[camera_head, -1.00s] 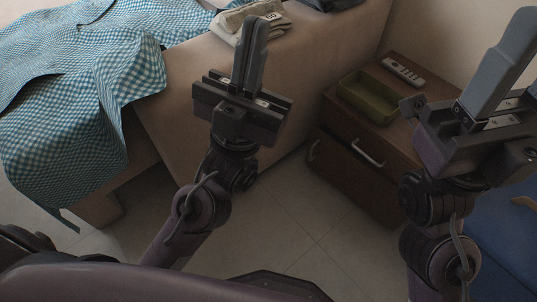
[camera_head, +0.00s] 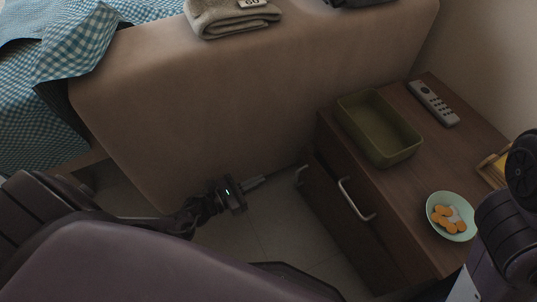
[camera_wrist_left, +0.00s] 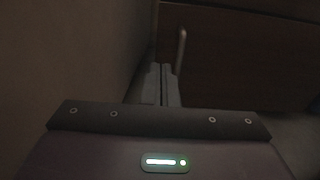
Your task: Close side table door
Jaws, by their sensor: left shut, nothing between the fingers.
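The brown side table (camera_head: 465,125) stands at the right in the head view. Its door (camera_head: 325,205), below the drawer front, appears to stand out a little at the left end; how far is hard to tell. The door handle (camera_head: 300,176) is near that end, and a handle also shows upright in the left wrist view (camera_wrist_left: 181,50). My left gripper (camera_head: 301,168) is low between the bed-like block and the door. Its fingers are shut and empty, with the tips close to the door handle; contact cannot be told. My right gripper is out of view.
The drawer handle (camera_head: 356,199) sticks out above the door. On the tabletop are a green tray (camera_head: 347,112), a remote (camera_head: 433,102) and a bowl of orange pieces (camera_head: 436,228). The beige upholstered side (camera_head: 250,100) is close to my left gripper. Floor is clear in front.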

